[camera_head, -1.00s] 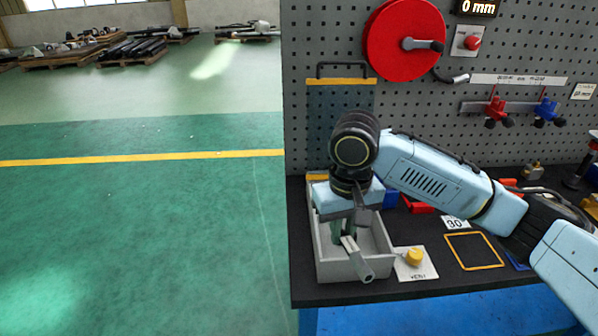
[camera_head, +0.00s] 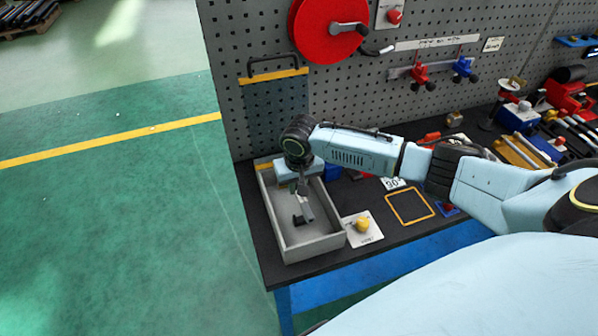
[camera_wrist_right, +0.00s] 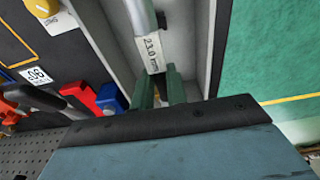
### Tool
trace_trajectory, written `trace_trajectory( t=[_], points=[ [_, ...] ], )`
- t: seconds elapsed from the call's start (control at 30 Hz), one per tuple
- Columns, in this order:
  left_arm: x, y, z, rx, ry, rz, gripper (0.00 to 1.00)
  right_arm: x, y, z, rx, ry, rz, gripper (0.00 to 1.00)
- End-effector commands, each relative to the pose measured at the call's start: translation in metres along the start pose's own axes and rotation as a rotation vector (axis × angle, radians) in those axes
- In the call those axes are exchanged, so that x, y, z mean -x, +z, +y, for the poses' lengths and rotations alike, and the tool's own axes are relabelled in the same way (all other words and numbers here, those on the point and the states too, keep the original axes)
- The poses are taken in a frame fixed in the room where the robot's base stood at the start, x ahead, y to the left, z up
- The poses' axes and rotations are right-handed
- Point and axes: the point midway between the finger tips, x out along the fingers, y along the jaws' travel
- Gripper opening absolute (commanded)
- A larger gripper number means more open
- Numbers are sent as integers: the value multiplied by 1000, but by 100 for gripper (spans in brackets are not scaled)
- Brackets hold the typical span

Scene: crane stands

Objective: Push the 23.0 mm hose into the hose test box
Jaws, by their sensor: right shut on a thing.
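The hose test box is a grey open-topped tray (camera_head: 315,247) at the left end of the dark bench. My right gripper (camera_head: 302,188) points down inside it, towards its back half. In the right wrist view its green fingers (camera_wrist_right: 160,92) are shut on the grey hose (camera_wrist_right: 143,18), just by a white label reading 23.0 mm (camera_wrist_right: 152,53). The hose (camera_head: 307,210) also shows below the gripper in the head view, beside a small dark part (camera_head: 298,220) in the box. Whether the hose touches that part, I cannot tell. My left gripper is out of view.
A white plate with a yellow knob (camera_head: 362,225) stands right of the box. A pegboard (camera_head: 255,120) with a red reel (camera_head: 328,28) rises behind. The front of the box is empty.

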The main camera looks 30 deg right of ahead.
Motion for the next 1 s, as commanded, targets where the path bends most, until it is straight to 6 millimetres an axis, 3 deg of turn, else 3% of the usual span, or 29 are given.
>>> trace_trajectory(
  t=[0.2,0.47,0.67,1.0],
  points=[
    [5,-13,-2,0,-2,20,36,-3,-1,6,-4,0,8,0],
    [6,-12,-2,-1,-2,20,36,-3,-1,6,-4,-1,7,0],
    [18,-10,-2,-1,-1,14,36,-1,0,5,-5,-1,6,0],
    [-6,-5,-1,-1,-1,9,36,-39,4,5,-5,0,8,0]
  ],
)
